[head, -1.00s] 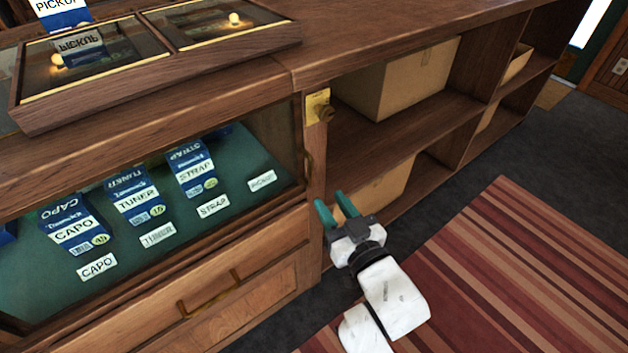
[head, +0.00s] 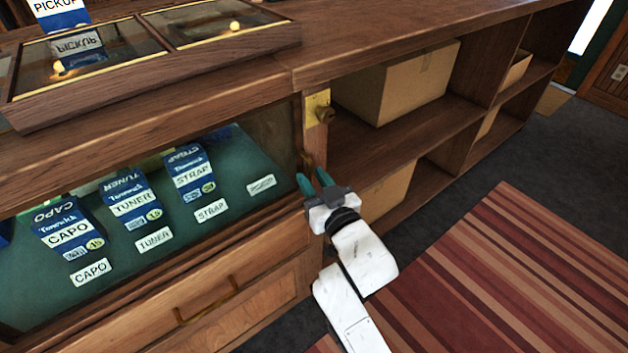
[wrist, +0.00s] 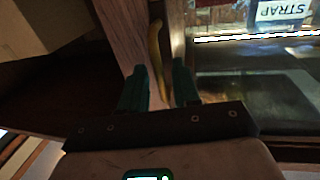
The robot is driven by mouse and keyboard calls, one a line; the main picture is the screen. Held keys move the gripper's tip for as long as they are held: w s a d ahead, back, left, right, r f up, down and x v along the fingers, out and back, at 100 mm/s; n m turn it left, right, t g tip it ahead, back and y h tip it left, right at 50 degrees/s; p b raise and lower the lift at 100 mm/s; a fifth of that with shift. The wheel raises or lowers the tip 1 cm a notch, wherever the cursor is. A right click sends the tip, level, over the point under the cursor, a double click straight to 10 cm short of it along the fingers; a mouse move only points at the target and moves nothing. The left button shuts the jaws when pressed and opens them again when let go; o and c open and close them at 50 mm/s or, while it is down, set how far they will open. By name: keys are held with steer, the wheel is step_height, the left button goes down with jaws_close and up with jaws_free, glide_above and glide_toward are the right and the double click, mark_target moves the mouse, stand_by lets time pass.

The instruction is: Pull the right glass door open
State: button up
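The right glass door (head: 262,150) covers the front of the display case and appears closed. Its brass handle (head: 306,160) is upright at the door's right edge, and its lower part is hidden behind my gripper (head: 311,175) in the head view. In the wrist view the handle (wrist: 155,48) runs down between the two teal fingers of my gripper (wrist: 160,80). The fingers are open, with gaps beside the handle, so it is not gripped. The glass and a strap box show to the right of the handle in the wrist view.
Behind the glass stand capo, tuner and strap boxes (head: 190,172) with label cards. A drawer with a brass pull (head: 208,302) is below. Open shelves with cardboard boxes (head: 405,85) are right. A striped rug (head: 500,280) covers clear floor.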

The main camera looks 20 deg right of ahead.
jaws_close()
stand_by(1.2)
